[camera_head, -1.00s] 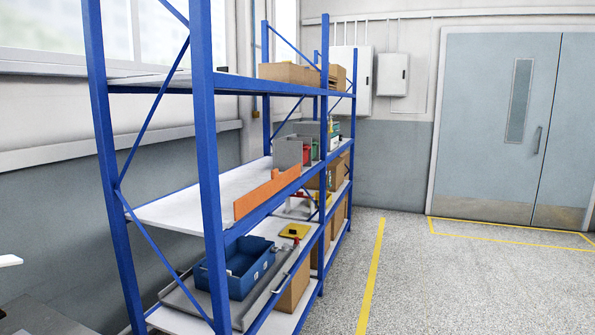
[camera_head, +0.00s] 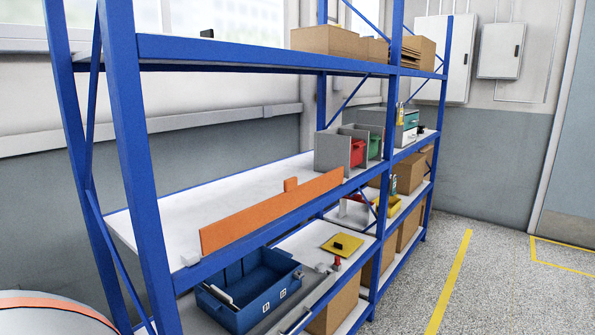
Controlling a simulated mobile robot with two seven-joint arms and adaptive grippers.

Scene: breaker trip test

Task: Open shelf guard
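The shelf guard (camera_head: 270,211) is a long orange board standing upright along the front edge of the middle shelf. A small orange tab (camera_head: 290,184) rises from its top edge. The blue-framed shelf rack (camera_head: 148,187) fills the left and middle of the head view. The white middle shelf (camera_head: 170,218) behind the guard is bare on its left part. Neither of my grippers is in view.
A grey bin unit (camera_head: 333,151) with red and green bins stands right of the guard. Below are a blue crate (camera_head: 247,293) and a yellow plate (camera_head: 342,245). Cardboard boxes (camera_head: 340,42) sit on top. The speckled floor (camera_head: 490,285) at right is clear.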

